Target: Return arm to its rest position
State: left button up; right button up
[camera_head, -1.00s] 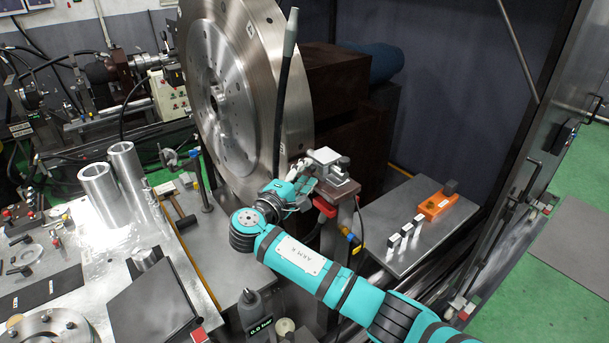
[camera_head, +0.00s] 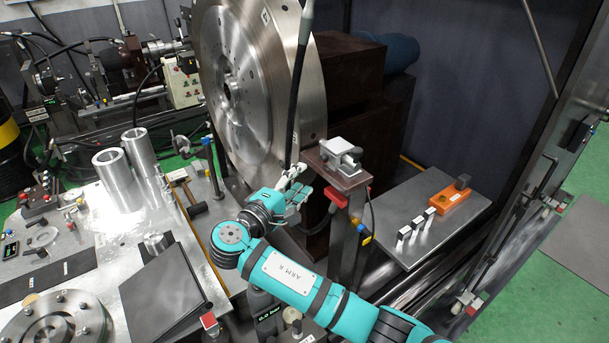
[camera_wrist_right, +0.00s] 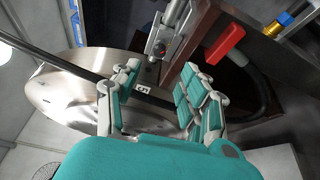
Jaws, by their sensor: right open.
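My right arm, teal and marked "ARM R" (camera_head: 287,273), reaches in from the lower right. Its right gripper (camera_head: 292,182) is in front of the large steel disc's lower edge, left of the small stand. In the right wrist view the right gripper (camera_wrist_right: 155,85) shows its teal finger pads spread apart. A black hose (camera_wrist_right: 65,62) passes across beyond the fingers there; I see no grip on it. The hose (camera_head: 300,85) also hangs in front of the disc in the head view. My left gripper is not in view.
The steel disc (camera_head: 245,85) stands behind the gripper. A stand with a grey clamp block (camera_head: 342,153) and red handle (camera_head: 336,197) is close on the right. A side table (camera_head: 425,245) holds an orange block (camera_head: 450,199) and small blocks. The left workbench (camera_head: 95,235) holds metal cylinders.

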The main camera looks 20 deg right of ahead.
dwell(0.4)
